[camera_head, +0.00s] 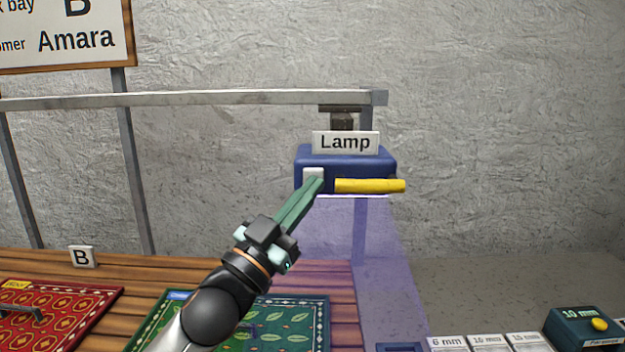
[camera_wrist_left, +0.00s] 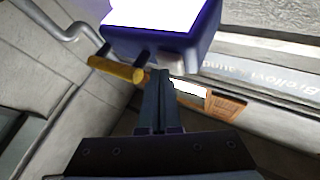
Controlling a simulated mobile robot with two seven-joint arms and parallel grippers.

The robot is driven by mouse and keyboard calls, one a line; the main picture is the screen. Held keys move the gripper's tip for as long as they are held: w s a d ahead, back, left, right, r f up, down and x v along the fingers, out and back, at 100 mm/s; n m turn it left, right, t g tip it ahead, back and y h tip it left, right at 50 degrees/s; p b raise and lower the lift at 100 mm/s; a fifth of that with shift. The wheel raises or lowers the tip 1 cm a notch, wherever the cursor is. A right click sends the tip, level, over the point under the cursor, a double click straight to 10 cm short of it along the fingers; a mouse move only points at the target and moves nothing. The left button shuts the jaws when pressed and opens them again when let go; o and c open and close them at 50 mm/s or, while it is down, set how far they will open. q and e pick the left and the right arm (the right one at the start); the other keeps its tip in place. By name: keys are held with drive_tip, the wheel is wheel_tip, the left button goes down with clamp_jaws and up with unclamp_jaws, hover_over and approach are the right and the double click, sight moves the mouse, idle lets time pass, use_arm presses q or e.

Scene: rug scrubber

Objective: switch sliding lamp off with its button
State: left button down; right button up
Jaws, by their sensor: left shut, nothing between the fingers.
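The lamp (camera_head: 345,163) is a blue box hanging from a rail, with a "Lamp" sign on top and a yellow handle (camera_head: 370,186) at its front. A violet beam falls below it, and its underside glows white in the left wrist view (camera_wrist_left: 205,38), so it is lit. A white square button (camera_head: 313,172) is on the left of its front face. My left gripper (camera_head: 316,183) is shut and empty, its green fingertips at the button's lower edge; I cannot tell whether they touch. The left wrist view shows the fingertips (camera_wrist_left: 161,76) close beside the lamp. My right gripper is not in view.
The metal rail (camera_head: 200,98) runs left from the lamp. A red rug (camera_head: 60,315) and a green rug (camera_head: 300,320) lie on the wooden deck. A dark green box (camera_head: 575,328) with a yellow knob stands at the lower right. The space right of the lamp is clear.

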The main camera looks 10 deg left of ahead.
use_arm(q)
drive_tip(key=shift+w, duration=0.2)
drive_tip(key=shift+s, duration=0.15)
drive_tip(key=shift+s+d, duration=0.15)
drive_tip(key=shift+s, duration=0.5)
drive_tip(key=s+d, duration=0.1)
drive_tip(key=s, duration=0.5)
drive_tip(key=shift+p, duration=0.45)
drive_tip(key=shift+d+f, duration=0.1)
